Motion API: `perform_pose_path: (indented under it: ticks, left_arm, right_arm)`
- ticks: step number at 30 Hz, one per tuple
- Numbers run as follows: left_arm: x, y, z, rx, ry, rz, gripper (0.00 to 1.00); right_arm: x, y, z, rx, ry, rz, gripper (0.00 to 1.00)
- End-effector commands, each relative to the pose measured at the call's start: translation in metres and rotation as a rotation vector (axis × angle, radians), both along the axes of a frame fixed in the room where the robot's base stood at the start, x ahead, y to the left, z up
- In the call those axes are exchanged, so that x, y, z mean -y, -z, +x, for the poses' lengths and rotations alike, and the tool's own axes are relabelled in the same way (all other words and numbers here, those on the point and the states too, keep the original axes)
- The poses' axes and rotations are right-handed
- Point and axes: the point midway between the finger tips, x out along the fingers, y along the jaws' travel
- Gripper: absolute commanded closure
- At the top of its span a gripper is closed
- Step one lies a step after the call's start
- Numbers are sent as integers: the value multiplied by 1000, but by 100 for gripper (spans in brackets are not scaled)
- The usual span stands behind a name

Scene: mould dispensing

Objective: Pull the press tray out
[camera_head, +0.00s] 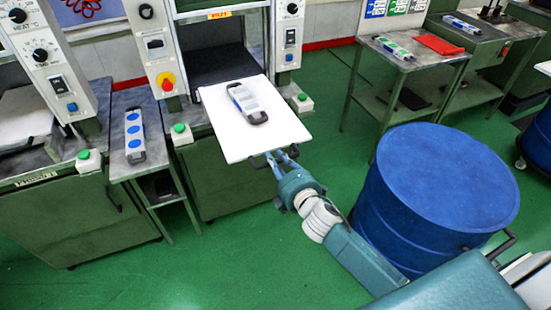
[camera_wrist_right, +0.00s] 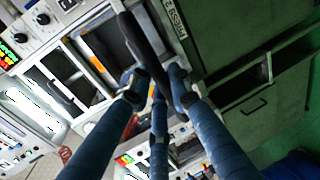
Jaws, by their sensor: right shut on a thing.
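The press tray (camera_head: 222,140) is a white flat plate that sticks out of the middle press (camera_head: 215,55) toward me. A grey mould with dark handles (camera_head: 248,102) lies on it. My right gripper (camera_head: 279,158) is at the tray's front edge, shut on its dark handle (camera_head: 258,161). In the right wrist view the handle (camera_wrist_right: 146,50) is a dark bar running between the fingers of the gripper (camera_wrist_right: 156,88). The tray's plate is not clear in that view. My left gripper is not in view.
A large blue drum (camera_head: 447,180) stands close to the right of my right arm. A side table (camera_head: 115,167) with a blue-dotted mould (camera_head: 134,135) is left of the press. Green tables (camera_head: 425,73) stand at the back right. Green floor (camera_head: 235,240) is free in front.

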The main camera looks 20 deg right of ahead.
Motion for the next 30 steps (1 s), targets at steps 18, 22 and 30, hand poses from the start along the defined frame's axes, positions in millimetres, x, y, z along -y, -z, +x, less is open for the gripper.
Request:
perform_pose_path:
  ticks: [18,22,30]
  left_arm:
    - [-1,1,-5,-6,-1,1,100]
    - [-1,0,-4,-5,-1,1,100]
    - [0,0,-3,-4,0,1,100]
  right_arm:
    - [0,4,-3,-8,0,0,62]
    - [0,2,-15,-8,-1,0,62]
    - [2,-9,-71,-11,-1,2,62]
